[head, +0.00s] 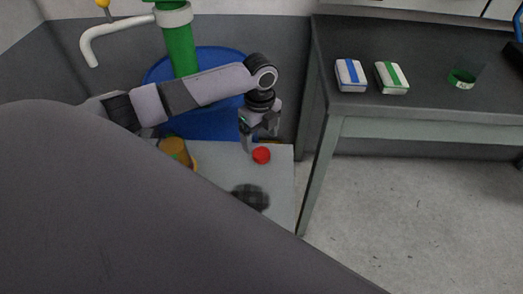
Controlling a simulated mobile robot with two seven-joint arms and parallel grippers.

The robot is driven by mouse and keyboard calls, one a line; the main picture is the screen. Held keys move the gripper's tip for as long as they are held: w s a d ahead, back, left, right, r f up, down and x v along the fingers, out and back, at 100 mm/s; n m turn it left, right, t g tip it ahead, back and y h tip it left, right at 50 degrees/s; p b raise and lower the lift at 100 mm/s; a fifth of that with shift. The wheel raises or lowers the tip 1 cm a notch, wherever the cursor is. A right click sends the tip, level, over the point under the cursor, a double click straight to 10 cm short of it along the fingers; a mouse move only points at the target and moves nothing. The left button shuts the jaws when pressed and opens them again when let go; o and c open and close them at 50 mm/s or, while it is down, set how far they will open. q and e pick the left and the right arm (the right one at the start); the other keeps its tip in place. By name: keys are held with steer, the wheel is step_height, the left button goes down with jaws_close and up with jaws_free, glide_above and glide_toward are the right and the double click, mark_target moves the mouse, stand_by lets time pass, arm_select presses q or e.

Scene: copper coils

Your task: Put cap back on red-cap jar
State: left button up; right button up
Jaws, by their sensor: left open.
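A small round red cap (261,155) shows on the light grey table just below my left gripper (260,140). I cannot tell whether the cap lies on the table or sits on a jar. My left gripper is open, pointing down, with its fingers above and beside the red cap; nothing shows between them. An amber jar-like container (174,149) stands at the left of the same table, partly hidden by my arm and the large grey shape in front. My right gripper is not in view.
A dark round object (250,196) lies on the light table (283,190). A blue drum (215,120) stands behind it. The dark bench (430,110) at right holds a blue-striped box (350,75), a green-striped box (391,78) and a green-based clear container (462,78).

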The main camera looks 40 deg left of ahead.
mark_target(261, 152)
arm_select(q)
steer(key=shift+f, duration=0.1)
step_height(261, 152, down, 5)
steer(key=shift+d+b, duration=0.15)
steer(key=shift+b, duration=0.4)
steer(key=c, duration=1.1)
